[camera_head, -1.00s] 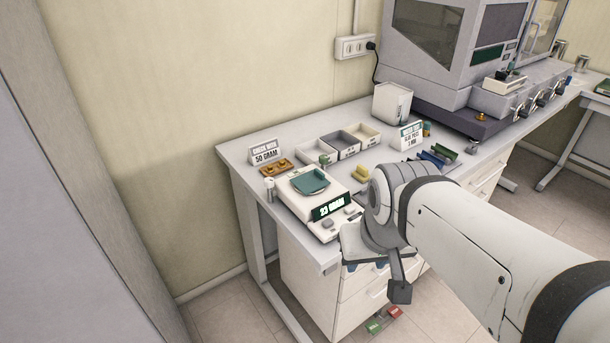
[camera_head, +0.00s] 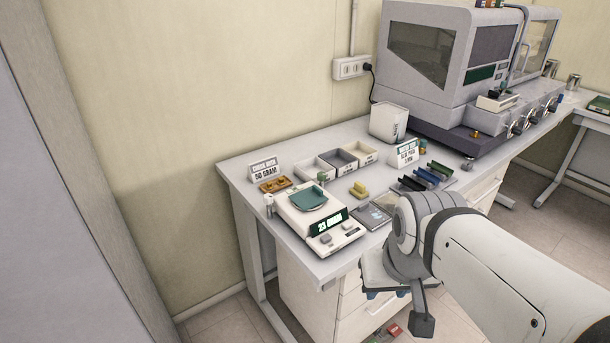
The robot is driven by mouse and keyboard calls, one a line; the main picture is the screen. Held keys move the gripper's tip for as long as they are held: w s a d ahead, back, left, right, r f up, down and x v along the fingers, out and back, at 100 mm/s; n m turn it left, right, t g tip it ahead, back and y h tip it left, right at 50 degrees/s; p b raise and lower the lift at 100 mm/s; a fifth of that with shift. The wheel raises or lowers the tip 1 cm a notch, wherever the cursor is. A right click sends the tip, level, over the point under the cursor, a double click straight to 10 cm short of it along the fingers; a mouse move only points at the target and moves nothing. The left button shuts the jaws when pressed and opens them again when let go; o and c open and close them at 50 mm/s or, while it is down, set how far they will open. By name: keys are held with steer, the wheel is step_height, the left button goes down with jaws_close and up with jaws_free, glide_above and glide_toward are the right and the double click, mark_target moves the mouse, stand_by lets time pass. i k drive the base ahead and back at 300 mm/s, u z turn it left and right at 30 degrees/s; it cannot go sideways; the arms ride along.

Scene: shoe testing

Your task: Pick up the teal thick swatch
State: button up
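A teal swatch (camera_head: 309,196) lies flat on the pan of the white scale (camera_head: 322,232), near the front left of the bench. The scale's display appears to read 23 gram. My gripper (camera_head: 388,293) is at the end of my arm, in front of the bench's front edge, to the right of and nearer than the scale. It is apart from the swatch.
A sign reading 50 gram (camera_head: 265,170), a brown weight block (camera_head: 275,185), small trays (camera_head: 345,158), a yellow block (camera_head: 359,190) and a dark flat device (camera_head: 374,215) stand around the scale. Dark swatches (camera_head: 432,174) lie farther right. A large grey machine (camera_head: 450,65) stands behind.

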mark_target(306, 200)
steer(key=i, duration=0.95)
